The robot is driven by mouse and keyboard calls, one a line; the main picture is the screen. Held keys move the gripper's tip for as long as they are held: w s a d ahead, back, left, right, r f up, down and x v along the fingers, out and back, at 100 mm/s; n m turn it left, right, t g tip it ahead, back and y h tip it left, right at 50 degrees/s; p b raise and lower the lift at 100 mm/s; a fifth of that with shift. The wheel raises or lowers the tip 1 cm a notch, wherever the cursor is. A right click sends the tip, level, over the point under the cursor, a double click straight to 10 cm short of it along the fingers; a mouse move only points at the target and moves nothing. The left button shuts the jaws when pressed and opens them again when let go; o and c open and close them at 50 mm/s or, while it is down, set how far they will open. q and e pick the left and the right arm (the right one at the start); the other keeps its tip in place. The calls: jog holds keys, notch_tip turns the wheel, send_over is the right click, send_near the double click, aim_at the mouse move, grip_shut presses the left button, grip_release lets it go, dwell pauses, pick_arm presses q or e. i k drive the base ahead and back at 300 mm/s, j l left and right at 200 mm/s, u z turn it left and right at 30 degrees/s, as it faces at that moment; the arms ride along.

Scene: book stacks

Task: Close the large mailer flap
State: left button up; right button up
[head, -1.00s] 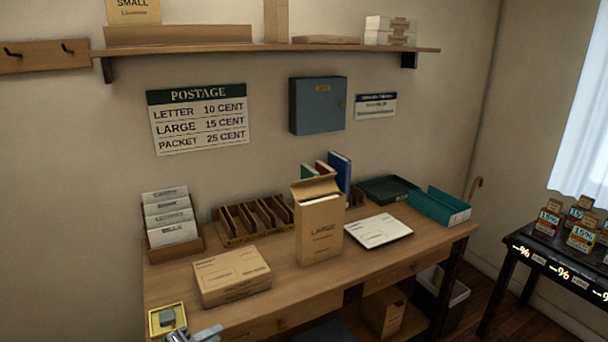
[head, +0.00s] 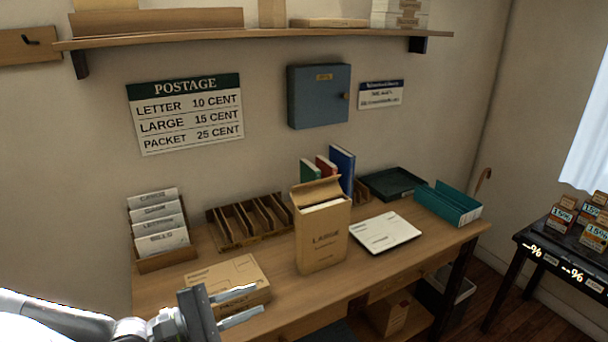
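The large mailer (head: 321,241) stands upright on the desk, a brown cardboard envelope marked LARGE. Its flap (head: 316,191) is up and tilted open at the top, and a white edge shows in the opening below it. My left gripper (head: 238,305) is at the lower left, in front of the flat brown parcel and apart from the mailer. Its two fingers are spread with a gap between them, and I see nothing held. My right gripper is not in view.
A flat brown parcel (head: 228,280) lies left of the mailer. A white parcel (head: 386,232) lies to its right. Behind stand a wooden slotted rack (head: 246,224) and several books (head: 341,168). A teal tray (head: 449,204) is at the desk's right end.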

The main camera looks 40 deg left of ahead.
aim_at(301, 194)
jog(key=i+j, duration=0.25)
jog(key=j, duration=0.15)
jog(key=i+j, duration=0.25)
jog(key=j, duration=0.2)
jog(key=i+j, duration=0.25)
jog(key=j, duration=0.15)
